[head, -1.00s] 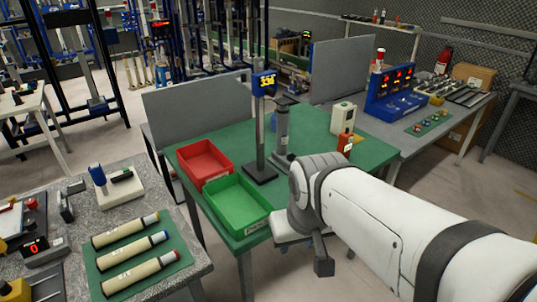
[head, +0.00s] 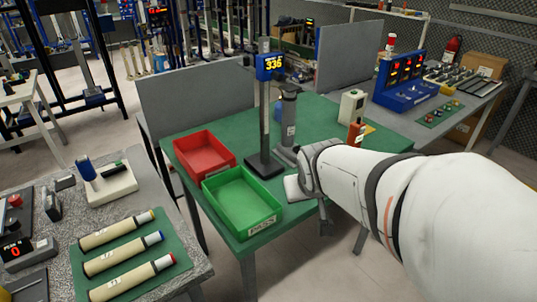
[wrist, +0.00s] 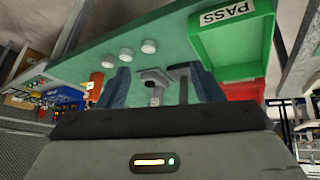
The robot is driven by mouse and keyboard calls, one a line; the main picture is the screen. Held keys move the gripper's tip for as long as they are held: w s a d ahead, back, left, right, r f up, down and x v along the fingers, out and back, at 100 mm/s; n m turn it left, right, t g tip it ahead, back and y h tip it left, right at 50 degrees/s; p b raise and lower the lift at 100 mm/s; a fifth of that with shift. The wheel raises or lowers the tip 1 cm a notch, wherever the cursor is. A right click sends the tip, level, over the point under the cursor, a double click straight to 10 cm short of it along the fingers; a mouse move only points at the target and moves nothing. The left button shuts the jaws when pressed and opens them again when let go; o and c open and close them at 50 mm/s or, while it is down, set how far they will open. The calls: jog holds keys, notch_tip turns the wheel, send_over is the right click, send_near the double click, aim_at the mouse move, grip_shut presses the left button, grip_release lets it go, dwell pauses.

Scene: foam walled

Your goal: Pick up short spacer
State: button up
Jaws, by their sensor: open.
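Three white round pieces stand in a row on the green tabletop near its edge in the wrist view: one nearest the PASS tray (wrist: 148,46), a middle one (wrist: 126,56) and a far one (wrist: 108,61). They look like spacers; I cannot tell which is the short one. My gripper (wrist: 163,88) is open, with its dark blue fingers apart and nothing held between them. The pieces lie beyond and above the left finger in that view, apart from it. In the head view my arm hides them, and the fingers are not clear.
A green PASS tray (head: 243,199) and a red tray (head: 204,152) sit on the left of the green table (head: 225,132). A display post (head: 265,110) and a grey column stand (head: 289,125) rise beside them. A white box (head: 351,106) and orange bottle (head: 355,132) stand at right.

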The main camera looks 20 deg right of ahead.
jog(key=w+d+f+n+t+y+b, duration=0.1)
jog(key=w+d+f+t+y+b, duration=0.1)
jog(key=w+d+f+t+b, duration=0.55)
jog(key=w+d+f+n+t+y+b, duration=0.25)
jog(key=w+f+b, duration=0.35)
jog(key=f, duration=0.4)
jog(key=shift+m, duration=0.45)
jog(key=x, duration=0.2)
jog(key=b+x, duration=0.2)
jog(key=x, duration=0.1)
jog(key=shift+w+a+f, duration=0.25)
jog(key=shift+a, duration=0.15)
jog(key=shift+c, duration=0.2)
jog(key=c, duration=1)
